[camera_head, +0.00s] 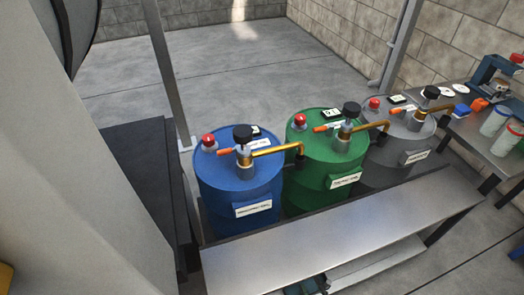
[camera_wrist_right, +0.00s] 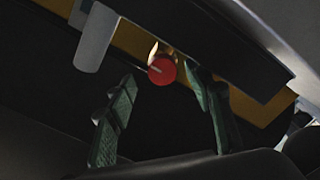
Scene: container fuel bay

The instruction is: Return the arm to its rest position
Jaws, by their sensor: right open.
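My right gripper (camera_wrist_right: 162,84) shows in the right wrist view with its two green ribbed finger pads spread apart. It is open, with nothing between the pads. A red round knob (camera_wrist_right: 162,70) shows beyond the fingertips, under a dark beam; I cannot tell how far off it is. In the head view a small dark teal part at the bottom edge, below the bench, seems to be this gripper (camera_head: 305,286), mostly cut off. My left gripper is not in view.
A blue drum (camera_head: 239,190), a green drum (camera_head: 310,185) and a grey drum (camera_head: 392,155) with hand pumps stand behind a metal bench (camera_head: 340,225). Its top is bare. A side table (camera_head: 490,150) at right holds jars and tools. The floor (camera_head: 230,85) behind is clear.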

